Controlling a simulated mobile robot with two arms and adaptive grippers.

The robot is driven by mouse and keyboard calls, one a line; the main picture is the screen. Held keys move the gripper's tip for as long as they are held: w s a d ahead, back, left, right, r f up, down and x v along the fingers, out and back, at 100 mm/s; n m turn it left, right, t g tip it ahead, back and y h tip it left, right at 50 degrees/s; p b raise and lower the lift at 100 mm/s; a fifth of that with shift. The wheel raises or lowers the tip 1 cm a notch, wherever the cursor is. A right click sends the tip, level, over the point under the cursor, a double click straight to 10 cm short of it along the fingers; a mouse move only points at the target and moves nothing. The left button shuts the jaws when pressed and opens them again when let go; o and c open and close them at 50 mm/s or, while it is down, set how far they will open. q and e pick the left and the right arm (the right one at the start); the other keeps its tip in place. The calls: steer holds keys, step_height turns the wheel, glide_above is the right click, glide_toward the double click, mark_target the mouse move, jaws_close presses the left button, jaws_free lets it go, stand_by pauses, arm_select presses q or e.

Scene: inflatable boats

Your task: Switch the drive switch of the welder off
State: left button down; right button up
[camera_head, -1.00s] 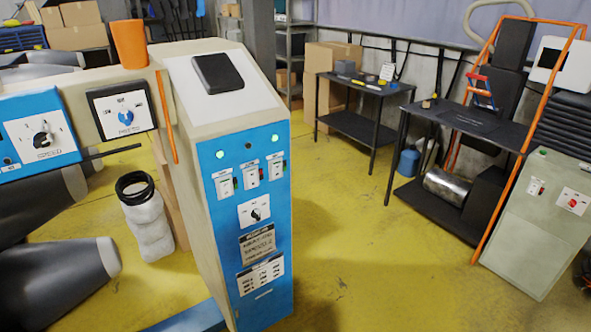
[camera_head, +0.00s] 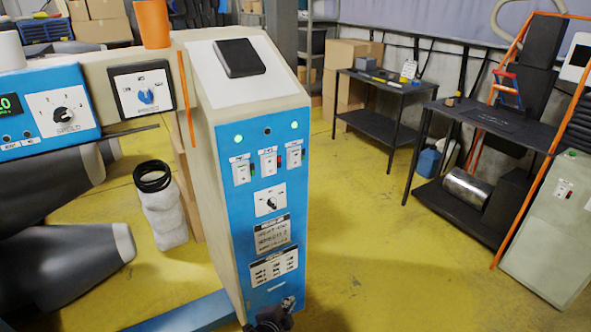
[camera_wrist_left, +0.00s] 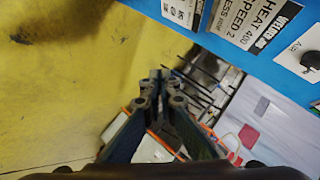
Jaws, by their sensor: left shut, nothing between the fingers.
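The welder is a tall cream cabinet with a blue front panel (camera_head: 262,220). Three small switches sit in a row near its top: left switch (camera_head: 241,171), middle switch (camera_head: 268,162) and right switch (camera_head: 294,157). Their labels are too small to read, so I cannot tell which is the drive switch. A dial (camera_head: 270,202) is below them. My left gripper (camera_head: 280,310) is at the bottom edge of the head view, low by the panel and well below the switches. In the left wrist view the fingers (camera_wrist_left: 162,80) are shut and empty, with the blue panel beyond. My right gripper is not in view.
Green lamps (camera_head: 294,125) glow at both ends above the switches, with a dark one between. A blue control box (camera_head: 20,115) is at the left. A black table (camera_head: 385,85) and a pale green cabinet (camera_head: 545,230) stand right. Yellow floor (camera_head: 370,230) between is clear.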

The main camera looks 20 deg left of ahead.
arm_select(q)
steer(key=w+a+r+m+t, duration=0.1)
steer(key=w+r, duration=0.3)
steer(key=r, duration=0.7)
steer(key=w+a+r+m+t+y+b, duration=0.1)
steer(key=w+r+m+t, duration=0.2)
steer(key=r, duration=0.8)
steer(key=w+a+r+m+t+b, duration=0.1)
steer(key=w+a+r+m+t, duration=0.1)
steer(key=w+r, duration=0.5)
step_height(320, 180, up, 4)
steer(key=shift+w+r+t+y, duration=0.2)
steer(key=shift+r+t+y, duration=0.1)
steer(key=shift+t, duration=0.2)
steer(key=shift+f, duration=0.1)
